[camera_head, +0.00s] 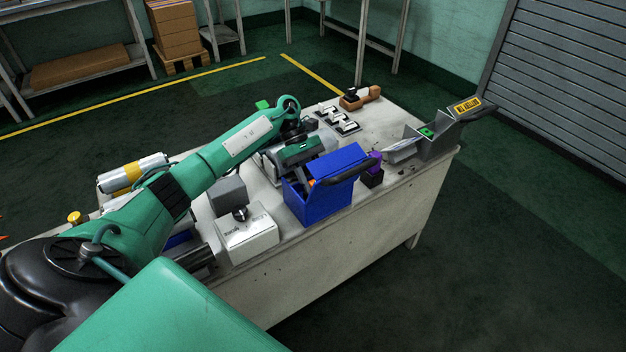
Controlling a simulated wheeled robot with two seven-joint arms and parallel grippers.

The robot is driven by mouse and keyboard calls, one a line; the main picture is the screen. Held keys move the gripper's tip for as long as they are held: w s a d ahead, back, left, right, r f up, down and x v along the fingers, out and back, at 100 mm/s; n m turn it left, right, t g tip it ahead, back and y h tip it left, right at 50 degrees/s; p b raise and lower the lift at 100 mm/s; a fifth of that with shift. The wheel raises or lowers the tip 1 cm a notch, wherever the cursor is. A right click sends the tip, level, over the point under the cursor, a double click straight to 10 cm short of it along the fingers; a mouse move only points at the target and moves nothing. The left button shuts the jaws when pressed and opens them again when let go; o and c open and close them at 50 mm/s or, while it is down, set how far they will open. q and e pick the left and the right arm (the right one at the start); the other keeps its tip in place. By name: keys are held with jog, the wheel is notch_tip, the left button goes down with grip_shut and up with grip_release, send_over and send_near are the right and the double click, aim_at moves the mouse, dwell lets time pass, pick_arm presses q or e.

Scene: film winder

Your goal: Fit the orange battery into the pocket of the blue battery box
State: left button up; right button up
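The blue battery box (322,203) stands near the front edge of the table, with a raised blue panel (341,160) and a black handle (352,170) at its upper right. A small orange patch (312,183), likely part of the orange battery, shows at the box's top opening; the rest is hidden. My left arm reaches in from the left, and its gripper (305,178) is at the left side of the box opening, beside the orange patch. Its fingertips are mostly hidden, so I cannot tell whether they grip. My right gripper is not in view.
A white box (247,238) with a dark knob and a grey block (228,194) stand left of the blue box. A purple-and-black item (373,172) is close on its right. A grey metal holder (435,138) stands at the table's right end. The table (395,195) has clear surface at the right front.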

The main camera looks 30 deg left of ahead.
pick_arm(q)
jog(key=o, duration=1.2)
jog(key=shift+f, duration=0.2)
jog(key=shift+c, duration=0.2)
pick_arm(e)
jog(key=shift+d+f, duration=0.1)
pick_arm(q)
jog(key=shift+r, duration=0.1)
jog(key=shift+w+a+r, duration=0.1)
jog(key=shift+a+r, duration=0.05)
jog(key=shift+a, duration=0.05)
jog(key=shift+v, duration=5.75)
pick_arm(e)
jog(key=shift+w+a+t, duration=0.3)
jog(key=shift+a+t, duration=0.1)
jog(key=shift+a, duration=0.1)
